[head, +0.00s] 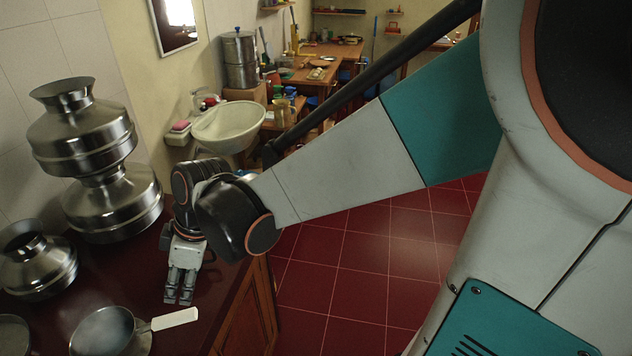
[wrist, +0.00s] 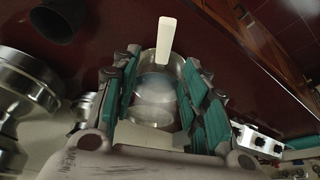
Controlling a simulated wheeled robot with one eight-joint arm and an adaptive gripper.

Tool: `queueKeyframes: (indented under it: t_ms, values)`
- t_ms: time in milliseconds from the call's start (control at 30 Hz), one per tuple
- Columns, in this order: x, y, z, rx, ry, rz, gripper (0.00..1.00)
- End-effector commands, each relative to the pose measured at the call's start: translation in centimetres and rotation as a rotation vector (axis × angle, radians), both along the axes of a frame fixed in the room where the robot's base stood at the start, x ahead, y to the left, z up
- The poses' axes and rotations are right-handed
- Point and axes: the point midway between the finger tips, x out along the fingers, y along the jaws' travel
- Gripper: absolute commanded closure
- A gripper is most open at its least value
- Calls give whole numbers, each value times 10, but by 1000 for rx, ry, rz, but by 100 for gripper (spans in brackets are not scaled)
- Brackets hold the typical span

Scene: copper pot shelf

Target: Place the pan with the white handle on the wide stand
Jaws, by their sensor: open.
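The metal pan (head: 103,333) lies on the dark red counter at the lower left of the head view, its white handle (head: 175,319) pointing right. My gripper (head: 180,297) hangs fingers-down above the counter, near the handle and beyond it from the head camera. In the wrist view, my gripper (wrist: 162,58) is open, with teal pads on both sides. The pan (wrist: 153,85) shows between and beyond the fingers, its white handle (wrist: 166,40) pointing up the picture. Nothing is held. I cannot pick out the wide stand with certainty.
Stacked metal pots (head: 80,140) and a smaller pot (head: 38,262) stand left of my gripper. Another round metal vessel (head: 12,335) is cut off at the left edge. A white sink (head: 228,126) is behind. Wooden cabinet doors (head: 250,310) front the counter.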

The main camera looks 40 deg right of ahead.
Motion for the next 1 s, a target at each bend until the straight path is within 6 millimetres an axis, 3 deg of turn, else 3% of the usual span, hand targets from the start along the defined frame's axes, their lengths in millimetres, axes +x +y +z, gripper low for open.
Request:
queueKeyframes:
  t_ms: [300,600,1000]
  values:
    - [-45,-44,46,4,-66,-436,59]
    - [-85,-79,70,71,-162,-797,59]
    - [-99,-92,77,118,-208,-937,59]
